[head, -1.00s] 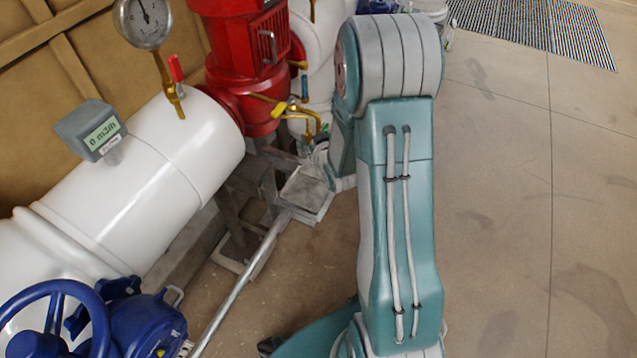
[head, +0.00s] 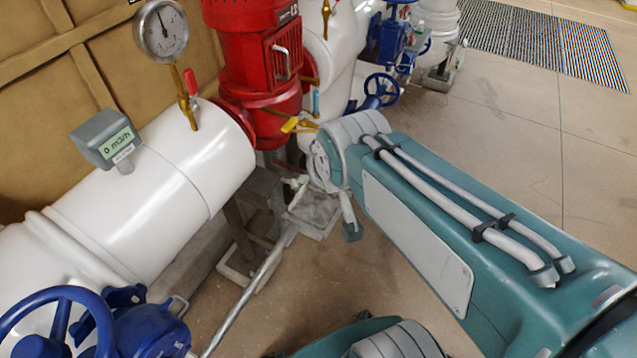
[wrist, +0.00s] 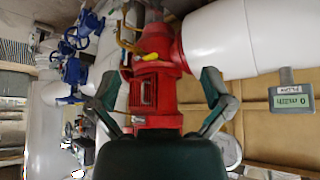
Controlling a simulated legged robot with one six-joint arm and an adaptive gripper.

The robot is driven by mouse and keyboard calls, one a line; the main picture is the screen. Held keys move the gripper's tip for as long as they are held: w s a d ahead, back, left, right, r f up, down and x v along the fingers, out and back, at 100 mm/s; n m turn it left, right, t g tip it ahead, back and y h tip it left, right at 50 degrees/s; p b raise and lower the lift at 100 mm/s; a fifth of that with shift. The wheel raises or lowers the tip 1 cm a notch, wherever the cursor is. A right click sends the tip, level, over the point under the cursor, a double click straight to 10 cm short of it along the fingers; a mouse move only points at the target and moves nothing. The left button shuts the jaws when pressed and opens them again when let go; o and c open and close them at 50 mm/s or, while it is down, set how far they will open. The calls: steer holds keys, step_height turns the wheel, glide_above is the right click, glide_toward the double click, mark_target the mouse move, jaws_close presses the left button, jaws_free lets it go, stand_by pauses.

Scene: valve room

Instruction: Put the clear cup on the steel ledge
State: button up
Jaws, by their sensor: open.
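My gripper (wrist: 160,80) is open in the wrist view, its two dark green fingers spread wide with nothing visible between them. Beyond the fingers stands the red pump motor. In the head view my arm hides most of the gripper. A small flat grey metal plate, which looks like the steel ledge (head: 316,220), lies low below the red motor and just left of my arm's end. I cannot make out the clear cup in either view.
A red motor (head: 255,60), a white pipe (head: 140,190) with a grey flow meter (head: 104,140), and a gauge (head: 160,30) stand left of my arm. A blue handwheel (head: 60,310) is at lower left. Open concrete floor (head: 530,160) lies to the right.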

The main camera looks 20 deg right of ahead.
steer(key=s+a+r+g, duration=0.1)
steer(key=s, duration=0.5)
steer(key=shift+s+a, duration=0.25)
steer(key=shift+a, duration=0.05)
stand_by(0.6)
